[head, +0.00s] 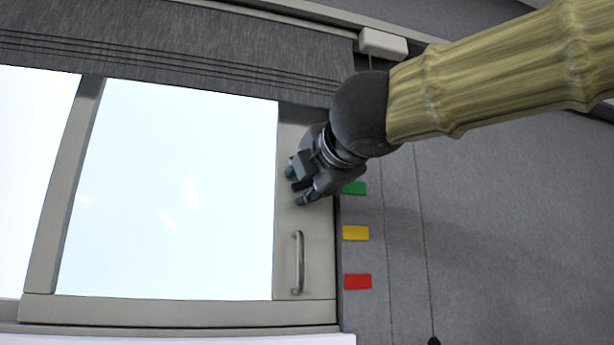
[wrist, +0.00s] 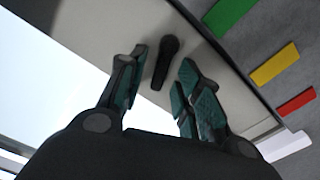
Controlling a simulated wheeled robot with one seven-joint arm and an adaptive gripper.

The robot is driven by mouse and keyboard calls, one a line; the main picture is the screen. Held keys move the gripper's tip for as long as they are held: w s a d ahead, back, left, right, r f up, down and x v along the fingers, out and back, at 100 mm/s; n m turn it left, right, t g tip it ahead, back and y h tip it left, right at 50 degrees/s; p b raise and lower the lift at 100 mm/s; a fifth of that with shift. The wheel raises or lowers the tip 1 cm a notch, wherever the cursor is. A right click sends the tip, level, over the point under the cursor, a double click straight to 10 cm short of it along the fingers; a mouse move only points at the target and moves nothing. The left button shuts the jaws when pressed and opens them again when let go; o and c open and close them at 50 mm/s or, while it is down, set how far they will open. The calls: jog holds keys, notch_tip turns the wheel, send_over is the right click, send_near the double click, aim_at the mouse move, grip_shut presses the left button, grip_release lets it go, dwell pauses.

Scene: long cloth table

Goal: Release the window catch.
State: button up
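The window catch (wrist: 164,62) is a small dark lever on the pale window frame (wrist: 115,32). In the wrist view it lies between the teal-padded fingers of my gripper (wrist: 162,66), with a gap showing on each side. My gripper is open, and I see no finger touching the catch. How far the fingertips are from the frame is hard to tell. In the head view my gripper (head: 297,185) is over the right upright of the window frame (head: 318,265), and it hides the catch there.
A grey bar handle (head: 298,263) is lower on the same upright. Green (head: 354,188), yellow (head: 356,233) and red (head: 358,282) tags line the grey wall (head: 480,230) to the right. A dark blind (head: 170,45) hangs above the bright pane (head: 170,190).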

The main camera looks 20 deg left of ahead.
grip_shut()
jog(key=shift+f+m+b, duration=0.15)
jog(key=shift+m+b, duration=0.15)
jog(key=shift+b, duration=0.85)
jog(key=shift+a+r+m+b, duration=0.1)
jog(key=shift+r+m+b, duration=0.1)
jog(key=shift+m+b, duration=0.55)
jog(key=shift+r+m+b, duration=0.25)
jog(key=shift+m+b, duration=0.1)
